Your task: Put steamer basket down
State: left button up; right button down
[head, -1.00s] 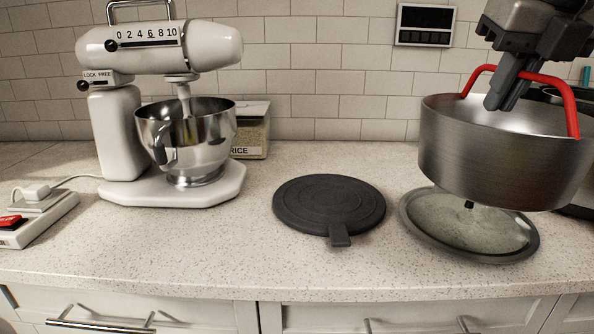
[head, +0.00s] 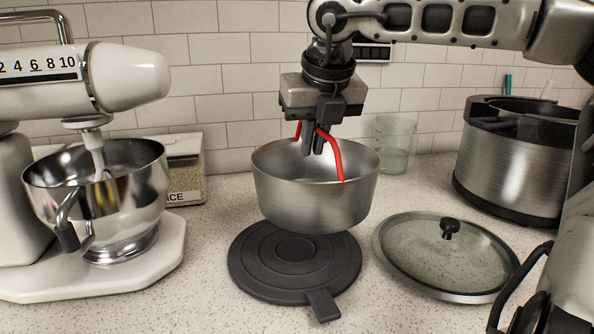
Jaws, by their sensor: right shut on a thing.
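The steamer basket (head: 312,198) is a grey metal pot with a red handle (head: 334,155). My right gripper (head: 313,145) is shut on the red handle, with its fingers pointing down over the basket's opening. The basket is upright and hangs above the back part of a round black mat (head: 290,283) with a tab at the front. It hides part of the mat. A small gap seems to show between them, but I cannot tell for sure whether they touch. My left gripper is not in view.
A glass lid (head: 440,262) lies on the counter right of the mat. A large metal pot (head: 510,165) stands at the back right, and a clear measuring cup (head: 394,150) behind the basket. A stand mixer (head: 95,200) and rice container (head: 185,180) are at left.

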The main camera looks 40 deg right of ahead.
aim_at(298, 173)
jog(key=w+f, duration=0.2)
jog(key=f, duration=0.1)
jog(key=shift+w+a, duration=0.25)
jog(key=shift+a, duration=0.1)
jog(key=shift+w+f, duration=0.15)
jog(key=shift+f, duration=1.5)
jog(key=shift+f+b, duration=0.15)
jog(key=shift+b, duration=0.15)
jog(key=c, duration=1.6)
grip_release()
jog(key=shift+o, duration=0.2)
jog(key=shift+r+p, duration=0.3)
jog(key=shift+p, duration=0.05)
jog(key=v, duration=1.1)
jog(key=shift+s+r, duration=0.25)
jog(key=shift+r, duration=0.05)
